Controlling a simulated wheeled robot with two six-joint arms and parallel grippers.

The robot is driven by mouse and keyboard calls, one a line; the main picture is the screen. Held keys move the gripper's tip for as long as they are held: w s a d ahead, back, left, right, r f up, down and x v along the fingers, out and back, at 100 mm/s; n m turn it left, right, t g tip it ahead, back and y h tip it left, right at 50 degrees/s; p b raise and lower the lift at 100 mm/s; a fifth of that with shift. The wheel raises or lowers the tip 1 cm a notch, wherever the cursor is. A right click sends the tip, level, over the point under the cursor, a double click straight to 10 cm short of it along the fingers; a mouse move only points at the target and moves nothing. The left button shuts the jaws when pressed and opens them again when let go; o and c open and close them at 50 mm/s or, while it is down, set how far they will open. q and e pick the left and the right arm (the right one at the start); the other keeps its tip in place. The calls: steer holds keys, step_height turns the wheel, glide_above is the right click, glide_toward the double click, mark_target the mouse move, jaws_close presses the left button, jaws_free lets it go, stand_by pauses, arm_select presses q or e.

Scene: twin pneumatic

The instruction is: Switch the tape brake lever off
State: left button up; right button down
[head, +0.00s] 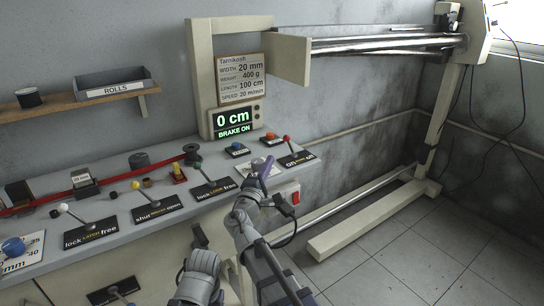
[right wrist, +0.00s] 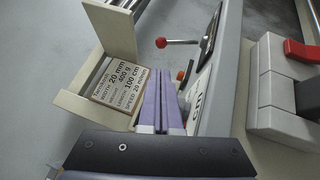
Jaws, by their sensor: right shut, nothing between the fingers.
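The lever with a red knob (head: 287,138) stands at the right end of the console, on a black plate with "on" lettering, the rest hard to read; it is probably the tape brake lever. Its red knob also shows in the right wrist view (right wrist: 162,43), on a thin metal rod. My right gripper (head: 268,163) has purple fingers pressed together and empty. It is in front of and left of the lever in the head view, apart from the knob. The display (head: 233,122) reads "0 cm" and "BRAKE ON". My left gripper's fingers are not in view.
Green-knob (head: 198,166), yellow-knob (head: 136,185) and white-knob (head: 63,207) levers line the console to the left. Blue and red buttons sit beside the red-knob lever. A red switch (head: 295,197) is on the console's front. Floor at right is open beyond a beige frame.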

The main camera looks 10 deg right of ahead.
mark_target(289, 144)
steer(key=p+x, duration=0.1)
steer(key=x, duration=0.7)
steer(key=shift+w+d+r+p, duration=0.1)
steer(key=shift+w+d+p, duration=0.1)
steer(key=shift+w+p, duration=0.15)
steer(key=shift+s+r, duration=0.1)
steer(key=shift+d+r+m+g+p, duration=0.3)
steer(key=shift+r+g+p, duration=0.15)
steer(key=shift+p, duration=0.8)
steer(key=w+d+r+m+g+y+p, duration=0.1)
steer(key=d+m+g+y+p, duration=0.1)
steer(key=p, duration=0.5)
steer(key=w+d+r+m+g+y+p, duration=0.1)
steer(key=d+m+g+y+p, duration=0.1)
steer(key=d+p, duration=0.3)
steer(key=shift+w+r+g+p, duration=0.3)
steer(key=shift+w+g+p, duration=0.15)
steer(key=shift+p, duration=1)
steer(key=shift+d, duration=0.15)
steer(key=shift+s+r, duration=0.1)
steer(key=shift+s, duration=0.05)
